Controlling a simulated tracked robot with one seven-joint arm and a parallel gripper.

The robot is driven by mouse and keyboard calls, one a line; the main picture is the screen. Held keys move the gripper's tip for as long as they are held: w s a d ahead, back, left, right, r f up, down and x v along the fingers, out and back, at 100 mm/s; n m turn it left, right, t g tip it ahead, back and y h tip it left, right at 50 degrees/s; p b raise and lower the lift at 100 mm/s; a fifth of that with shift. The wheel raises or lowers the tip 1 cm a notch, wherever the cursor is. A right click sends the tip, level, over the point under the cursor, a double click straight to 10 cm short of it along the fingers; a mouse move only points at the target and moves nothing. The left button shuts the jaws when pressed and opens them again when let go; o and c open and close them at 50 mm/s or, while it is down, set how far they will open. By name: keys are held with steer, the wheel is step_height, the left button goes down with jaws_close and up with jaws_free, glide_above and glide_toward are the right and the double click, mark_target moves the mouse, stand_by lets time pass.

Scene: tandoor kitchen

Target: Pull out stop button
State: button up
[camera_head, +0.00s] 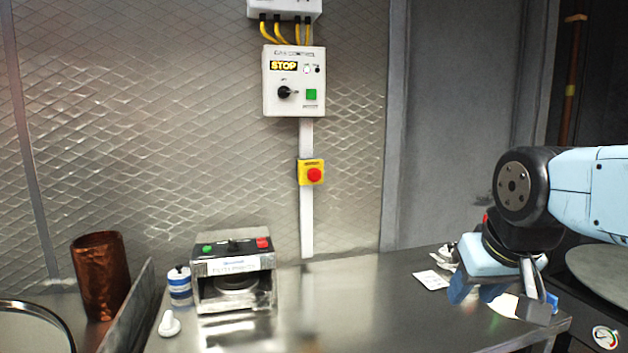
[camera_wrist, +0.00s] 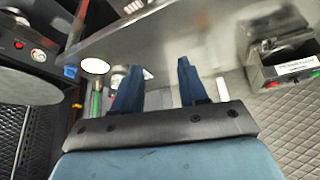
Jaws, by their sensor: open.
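The stop button (camera_head: 314,175) is a red round knob on a yellow box, fixed to the quilted metal wall below a white control box (camera_head: 294,80) with a "STOP" label. My gripper (camera_head: 500,300) is at the right of the head view, low over the right end of the steel counter, well away from the button. In the wrist view my gripper (camera_wrist: 158,85) shows two blue fingers apart with nothing between them. The red stop button is not seen in the wrist view.
A machine with green and red buttons (camera_head: 234,275) stands on the steel counter (camera_head: 345,300), with a small bottle (camera_head: 179,286) beside it. A copper cup (camera_head: 101,275) is at the left. Small items (camera_head: 440,265) lie near my gripper. The counter's middle is clear.

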steer(key=shift+o, duration=0.6)
steer(key=shift+d, duration=0.15)
steer(key=shift+o, duration=0.8)
steer(key=shift+w, duration=0.35)
steer(key=shift+o, duration=0.9)
steer(key=w+a+n+t, duration=0.1)
steer(key=w+t, duration=0.3)
steer(key=w, duration=1.1)
steer(key=shift+a+r+n+y, duration=0.3)
steer(key=shift+a+r+y, duration=0.15)
steer(key=shift+a, duration=0.35)
steer(key=n+t+y, duration=0.6)
steer(key=t+y, duration=0.2)
steer(key=t, duration=0.3)
glide_toward(316, 179)
steer(key=shift+h, duration=0.25)
steer(key=x, duration=0.9)
steer(key=shift+w+a+r, duration=0.15)
steer(key=shift+r, duration=0.05)
